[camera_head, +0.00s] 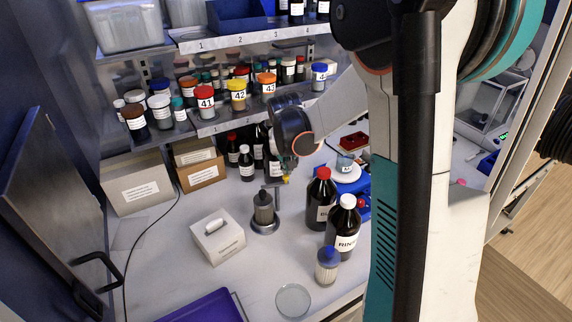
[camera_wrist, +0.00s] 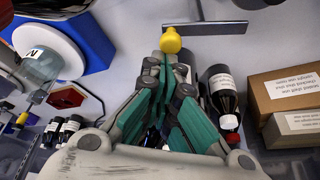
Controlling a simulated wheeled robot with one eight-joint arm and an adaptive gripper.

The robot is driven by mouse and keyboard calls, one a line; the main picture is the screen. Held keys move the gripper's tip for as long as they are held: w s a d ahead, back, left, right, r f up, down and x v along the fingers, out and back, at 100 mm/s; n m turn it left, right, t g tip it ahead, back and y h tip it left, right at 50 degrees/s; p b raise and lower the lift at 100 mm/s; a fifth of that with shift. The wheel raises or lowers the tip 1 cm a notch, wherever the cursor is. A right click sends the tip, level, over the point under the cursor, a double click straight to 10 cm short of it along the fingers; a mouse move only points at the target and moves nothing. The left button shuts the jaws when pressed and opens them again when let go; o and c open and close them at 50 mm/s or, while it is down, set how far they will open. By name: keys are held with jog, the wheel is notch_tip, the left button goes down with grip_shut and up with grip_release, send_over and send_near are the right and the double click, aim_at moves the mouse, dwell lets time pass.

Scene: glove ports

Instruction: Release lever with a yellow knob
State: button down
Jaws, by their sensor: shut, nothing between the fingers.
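The yellow knob (camera_wrist: 171,40) shows at the top centre of the wrist view, just beyond my fingertips. A grey metal bar (camera_wrist: 212,27) runs right from behind it. In the head view the knob (camera_head: 286,179) is a small yellow spot, right of a metal stand holding a grey cylinder (camera_head: 264,209). My gripper (camera_wrist: 168,62) is shut and empty, its tips at the knob's near side; I cannot tell whether they touch it. In the head view my gripper (camera_head: 287,165) reaches down over the knob, partly hidden by my wrist.
A white box (camera_head: 218,238) stands left of the stand. Two dark bottles, red-capped (camera_head: 321,200) and white-capped (camera_head: 343,225), stand to its right. Cardboard boxes (camera_head: 138,185) and shelves of jars are behind. A purple tray (camera_head: 205,307) lies in front.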

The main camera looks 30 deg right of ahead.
jog(key=shift+s+m, duration=0.35)
jog(key=shift+m, duration=0.45)
jog(key=shift+s+b, duration=0.45)
jog(key=shift+s, duration=0.05)
dwell(0.4)
jog(key=shift+r, duration=0.1)
jog(key=v, duration=1.1)
jog(key=shift+a+r, duration=0.3)
jog(key=shift+r, duration=0.1)
jog(key=s+a+f+n+t+b, duration=0.1)
jog(key=s+a+f+n+b, duration=0.1)
jog(key=s, duration=0.4)
jog(key=s+a+f+n+t+y+b, duration=0.1)
jog(key=s+a+f+n+b, duration=0.2)
jog(key=s+a, duration=0.4)
jog(key=s+a+f+n+t+y+b, duration=0.1)
jog(key=s+a+f+n+b, duration=0.2)
jog(key=s+a+f+b, duration=0.2)
jog(key=shift+s+a+t, duration=0.2)
jog(key=shift+s+t, duration=0.2)
jog(key=shift+s, duration=0.7)
